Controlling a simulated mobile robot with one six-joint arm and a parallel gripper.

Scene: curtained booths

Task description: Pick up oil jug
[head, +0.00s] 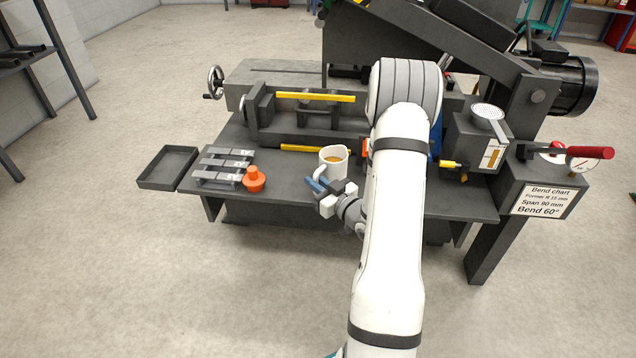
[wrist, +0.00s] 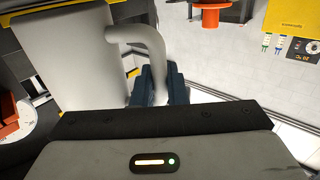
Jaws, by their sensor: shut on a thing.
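The oil jug (head: 334,161) is a white jug with amber oil showing at its open top. It looks upright at the front middle of the dark machine bench. Its handle is on the left side in the head view. My gripper (head: 318,186) is at the jug's lower left, with its blue fingers shut on the handle. In the wrist view the white jug (wrist: 68,60) fills the upper left, and its curved handle runs down between the blue fingers of my gripper (wrist: 160,88). I cannot tell whether the jug's base touches the bench.
An orange knobbed piece (head: 254,179) and a rack of grey bars (head: 222,165) stand left of the jug. An empty dark tray (head: 167,168) is at the far left. Yellow bars (head: 315,97) lie behind. My arm hides part of the bench to the right.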

